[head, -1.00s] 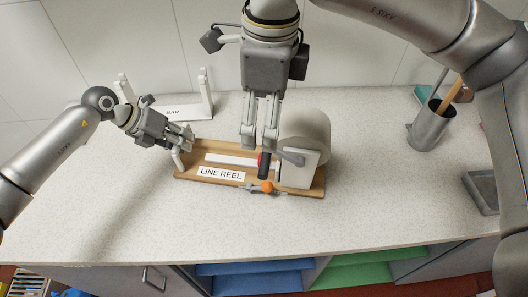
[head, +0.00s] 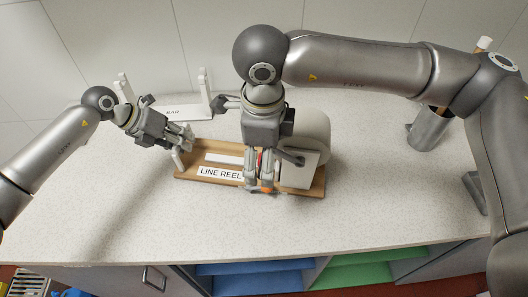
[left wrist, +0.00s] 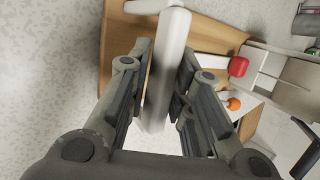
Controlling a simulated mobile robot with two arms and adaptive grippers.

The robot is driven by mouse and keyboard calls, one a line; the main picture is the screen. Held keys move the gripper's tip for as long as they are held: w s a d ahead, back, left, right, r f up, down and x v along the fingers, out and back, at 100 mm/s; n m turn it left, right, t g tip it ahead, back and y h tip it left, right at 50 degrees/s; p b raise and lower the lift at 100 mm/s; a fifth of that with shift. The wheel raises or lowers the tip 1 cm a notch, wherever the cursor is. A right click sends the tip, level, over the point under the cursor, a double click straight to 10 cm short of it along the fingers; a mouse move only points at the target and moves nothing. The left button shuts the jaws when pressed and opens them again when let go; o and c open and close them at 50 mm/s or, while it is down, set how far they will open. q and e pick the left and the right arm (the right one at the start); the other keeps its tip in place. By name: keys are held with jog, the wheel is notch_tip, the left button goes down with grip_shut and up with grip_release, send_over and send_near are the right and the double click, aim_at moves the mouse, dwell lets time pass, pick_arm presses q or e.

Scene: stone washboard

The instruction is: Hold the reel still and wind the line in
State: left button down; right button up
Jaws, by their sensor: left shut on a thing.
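The line reel is a wooden base (head: 200,174) with a "LINE REEL" label (head: 220,174) and a large pale drum (head: 315,135) at its right end. My left gripper (head: 184,138) is shut on the white post (head: 178,159) at the base's left end. The left wrist view shows this post (left wrist: 165,75) between the fingers. My right gripper (head: 259,183) points down at the front of the drum, over the crank. Its fingers hide the black handle, so its grip is unclear. An orange ball (left wrist: 233,103) and a red part (left wrist: 238,66) show beside the crank.
A white stand labelled "BAR" (head: 172,113) is behind my left gripper. A grey cup (head: 429,128) stands at the back right, partly behind my right arm. A grey tray (head: 474,190) is at the right. The front counter (head: 250,230) is clear.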

jog(key=c, duration=1.4)
jog(key=a+f, duration=0.2)
jog(key=f, duration=0.1)
jog(key=shift+w, duration=0.4)
jog(key=shift+c, duration=0.2)
jog(key=o, duration=1.4)
jog(key=shift+d, duration=0.1)
jog(key=shift+o, duration=0.2)
jog(key=shift+s+r, duration=0.1)
notch_tip(320, 180, up, 12)
jog(key=shift+s, duration=0.4)
